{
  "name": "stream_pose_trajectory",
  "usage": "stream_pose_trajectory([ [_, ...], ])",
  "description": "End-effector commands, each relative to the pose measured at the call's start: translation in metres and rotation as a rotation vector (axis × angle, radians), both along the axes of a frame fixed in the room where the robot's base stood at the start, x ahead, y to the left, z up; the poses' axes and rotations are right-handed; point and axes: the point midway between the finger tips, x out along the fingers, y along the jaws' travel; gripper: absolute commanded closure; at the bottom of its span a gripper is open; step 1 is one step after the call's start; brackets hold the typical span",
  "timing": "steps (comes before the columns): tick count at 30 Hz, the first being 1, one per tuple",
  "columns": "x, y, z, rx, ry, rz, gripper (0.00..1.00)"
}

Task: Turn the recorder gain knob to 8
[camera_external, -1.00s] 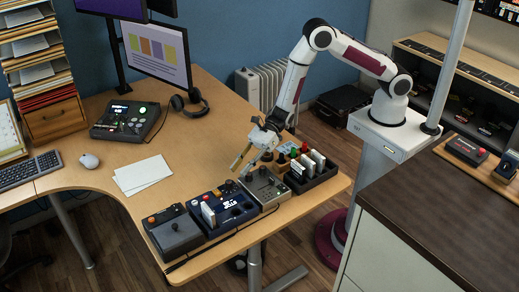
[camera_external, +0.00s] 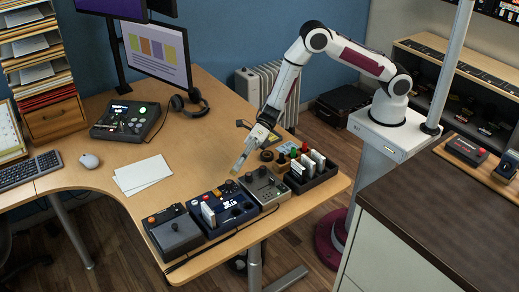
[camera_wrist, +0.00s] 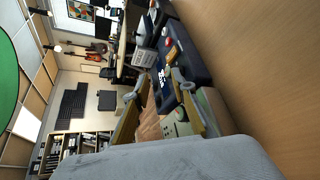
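A grey-beige box with several dark knobs (camera_external: 268,195) stands near the desk's front edge in the external view and looks like the recorder. I cannot read its labels or tell which knob is the gain knob, or where it points. My gripper (camera_external: 237,169) points down and left, with its fingertips by the box's back left corner, apart from the knobs as far as I can tell. In the wrist view, my gripper's two fingers (camera_wrist: 158,92) stand apart with nothing between them. A pale greenish box surface (camera_wrist: 178,127) shows partly behind the right finger.
A navy device with white cards (camera_external: 228,209) stands left of the box, and a dark joystick unit (camera_external: 173,232) beyond it. A dark tray of cards (camera_external: 312,172) stands close on the right. White papers (camera_external: 142,175) lie on otherwise clear desk to the left.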

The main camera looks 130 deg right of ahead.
Motion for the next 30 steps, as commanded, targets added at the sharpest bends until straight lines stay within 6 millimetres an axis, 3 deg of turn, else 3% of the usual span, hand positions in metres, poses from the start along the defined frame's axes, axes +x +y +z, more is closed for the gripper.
stream_pose_trajectory([
  [30,0.0036,-0.0084,0.0012,0.789,0.391,-0.199,0.74],
])
